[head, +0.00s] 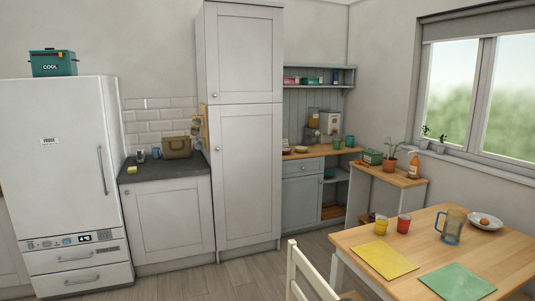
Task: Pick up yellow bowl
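I do not clearly see a yellow bowl. A small, low, pale yellowish dish (301,149) sits on the wooden counter in the back corner, too small to tell if it is a bowl. A small yellow item (132,169) lies on the slate worktop (165,169) near its front left edge, and its shape looks more like a block or sponge. A yellow cup (380,225) stands upright on the dining table at the right. My gripper is not in view.
The dining table (490,262) holds a red cup (403,224), a jug (452,228), a white bowl (485,221) and two mats. A white chair (310,275) stands before it. A basket (177,147) is on the slate worktop. Floor (240,283) shows clear before the cabinets.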

